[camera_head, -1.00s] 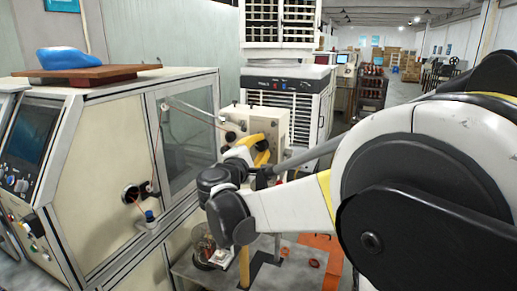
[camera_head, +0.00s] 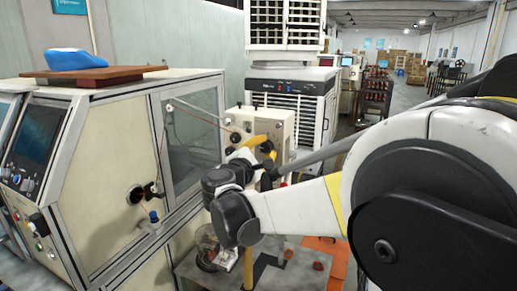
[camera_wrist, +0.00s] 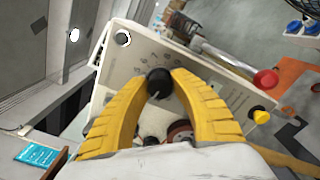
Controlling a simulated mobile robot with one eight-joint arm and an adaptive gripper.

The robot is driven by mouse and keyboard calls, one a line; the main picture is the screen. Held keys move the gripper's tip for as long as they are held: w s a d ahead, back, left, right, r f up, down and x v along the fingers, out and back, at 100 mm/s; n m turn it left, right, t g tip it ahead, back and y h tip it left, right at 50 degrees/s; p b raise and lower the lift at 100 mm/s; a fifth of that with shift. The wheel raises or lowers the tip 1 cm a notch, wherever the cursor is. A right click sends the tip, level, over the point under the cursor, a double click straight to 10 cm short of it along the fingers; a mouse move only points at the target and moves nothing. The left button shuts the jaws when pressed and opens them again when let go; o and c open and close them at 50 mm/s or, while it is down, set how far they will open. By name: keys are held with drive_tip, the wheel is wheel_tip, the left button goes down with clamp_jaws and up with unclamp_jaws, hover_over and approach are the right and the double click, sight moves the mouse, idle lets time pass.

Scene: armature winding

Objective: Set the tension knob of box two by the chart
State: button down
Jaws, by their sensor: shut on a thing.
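A cream box (camera_head: 284,122) with dark knobs on its face stands beyond the large machine in the head view. In the wrist view its pale panel (camera_wrist: 125,65) fills the middle, with small dark marks near a black round knob (camera_wrist: 158,77). My gripper (camera_wrist: 158,86) has its two yellow fingers on either side of this knob and is shut on it. In the head view my gripper (camera_head: 259,144) is at the box's face, and my wrist hides part of it.
A large cream machine (camera_head: 110,165) with a window stands at the left, close to my arm. A red button (camera_wrist: 265,80) and a yellow one (camera_wrist: 261,116) stick out near my gripper. A low grey table (camera_head: 195,268) lies below my wrist. The aisle behind is open.

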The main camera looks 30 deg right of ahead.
drive_tip(key=c, duration=1)
unclamp_jaws()
drive_tip(key=v, duration=1.2)
